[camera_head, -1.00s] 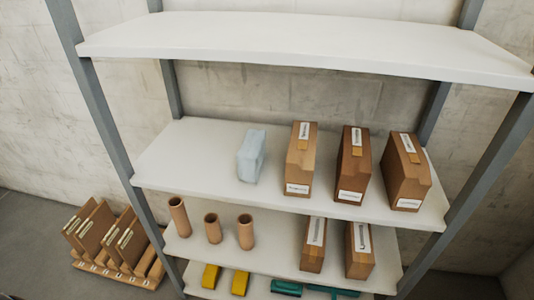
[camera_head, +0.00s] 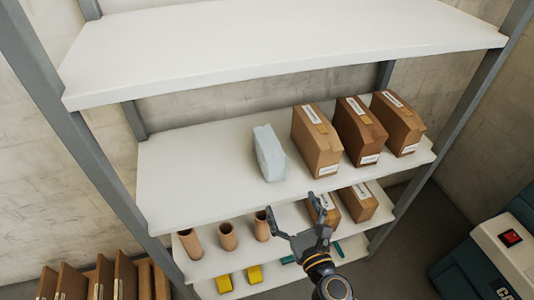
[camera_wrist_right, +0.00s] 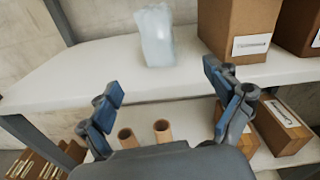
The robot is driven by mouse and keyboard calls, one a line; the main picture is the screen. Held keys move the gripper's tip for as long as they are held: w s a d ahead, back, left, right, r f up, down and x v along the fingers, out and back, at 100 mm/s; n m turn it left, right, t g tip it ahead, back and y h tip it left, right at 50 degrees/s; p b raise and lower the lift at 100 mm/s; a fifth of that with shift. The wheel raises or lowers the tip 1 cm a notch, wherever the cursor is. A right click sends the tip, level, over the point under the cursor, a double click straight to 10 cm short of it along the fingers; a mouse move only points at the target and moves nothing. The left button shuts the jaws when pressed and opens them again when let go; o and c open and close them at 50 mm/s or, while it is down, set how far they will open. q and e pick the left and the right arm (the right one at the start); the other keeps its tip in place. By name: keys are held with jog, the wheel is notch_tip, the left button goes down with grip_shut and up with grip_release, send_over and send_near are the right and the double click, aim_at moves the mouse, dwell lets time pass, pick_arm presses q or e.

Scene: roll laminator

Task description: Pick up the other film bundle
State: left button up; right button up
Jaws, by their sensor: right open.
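The film bundle (camera_head: 269,153), a pale bluish translucent block, stands upright on the middle shelf (camera_head: 190,172), left of the cardboard boxes. It also shows in the right wrist view (camera_wrist_right: 156,36), ahead of the jaws and near the top of the picture. My right gripper (camera_head: 293,222) is open and empty, in front of and a little below the shelf's front edge, to the right of the bundle. In the right wrist view its two fingers (camera_wrist_right: 165,88) are spread wide, apart from the bundle. My left gripper is not in view.
Cardboard boxes (camera_head: 317,142) stand close to the right of the bundle. The lower shelf holds brown tubes (camera_head: 228,236) and more boxes (camera_head: 358,202). Grey uprights (camera_head: 60,120) frame the rack. The middle shelf is bare left of the bundle. A machine with a red switch (camera_head: 511,238) stands at right.

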jog(key=r+m, duration=0.1)
jog(key=r, duration=0.1)
jog(key=p, duration=0.1)
send_near(272, 170)
jog(key=shift+m, duration=0.3)
jog(key=w+r, duration=0.2)
jog(key=w+a+r, duration=0.1)
jog(key=w, duration=0.1)
jog(key=shift+w+a+r, duration=0.1)
jog(key=shift+a+r, duration=0.05)
jog(key=shift+r, duration=0.2)
jog(key=shift+w+a, duration=0.1)
jog(key=shift+w, duration=0.35)
jog(key=x, duration=0.5)
jog(key=shift+f, duration=0.25)
jog(key=shift+s, duration=0.15)
jog(key=shift+c, duration=0.7)
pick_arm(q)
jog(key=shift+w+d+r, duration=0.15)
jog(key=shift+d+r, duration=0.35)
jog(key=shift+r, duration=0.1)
pick_arm(e)
jog(key=c, duration=1.1)
